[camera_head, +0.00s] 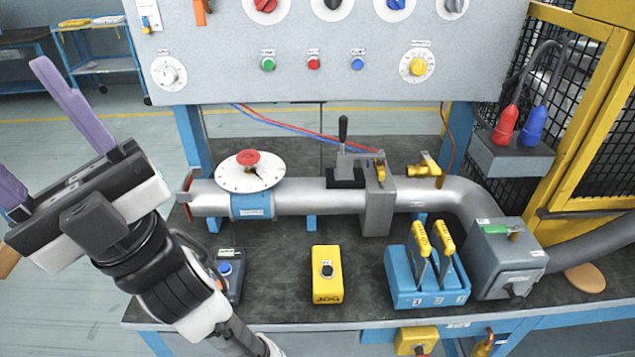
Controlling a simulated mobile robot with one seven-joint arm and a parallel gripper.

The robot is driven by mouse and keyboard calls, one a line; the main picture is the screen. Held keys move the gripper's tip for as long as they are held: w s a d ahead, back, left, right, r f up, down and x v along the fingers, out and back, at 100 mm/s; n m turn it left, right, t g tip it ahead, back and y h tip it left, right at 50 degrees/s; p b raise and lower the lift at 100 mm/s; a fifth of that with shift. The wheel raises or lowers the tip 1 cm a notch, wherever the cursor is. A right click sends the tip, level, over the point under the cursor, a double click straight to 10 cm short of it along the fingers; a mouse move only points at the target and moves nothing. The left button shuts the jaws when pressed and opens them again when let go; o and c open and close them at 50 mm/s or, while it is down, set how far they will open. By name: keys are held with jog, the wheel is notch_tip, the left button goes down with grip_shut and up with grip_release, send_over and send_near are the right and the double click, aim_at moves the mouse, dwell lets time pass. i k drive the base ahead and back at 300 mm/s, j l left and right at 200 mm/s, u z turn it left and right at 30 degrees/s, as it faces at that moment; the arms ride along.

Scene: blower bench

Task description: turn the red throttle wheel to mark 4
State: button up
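A small red wheel (248,158) sits at the centre of a round white dial (265,176) with marks around its rim. The dial is mounted on top of the silver pipe (310,197), near its left end, above a blue collar (251,206). The marks are too small to read, so I cannot tell the wheel's setting. My gripper (20,115) is at the far left, apart from the wheel and to its left. Its two purple fingers are spread wide with nothing between them. One finger is partly cut off by the picture's left edge.
A black lever (343,135) stands right of the dial. A grey panel (330,85) with knobs and buttons hangs behind. Open floor lies left.

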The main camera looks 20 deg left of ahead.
aim_at(251, 157)
jog(key=l+u, duration=0.4)
jog(key=l, duration=0.2)
jog(key=k+l+u, duration=0.1)
jog(key=l+u, duration=0.3)
jog(key=l, duration=0.15)
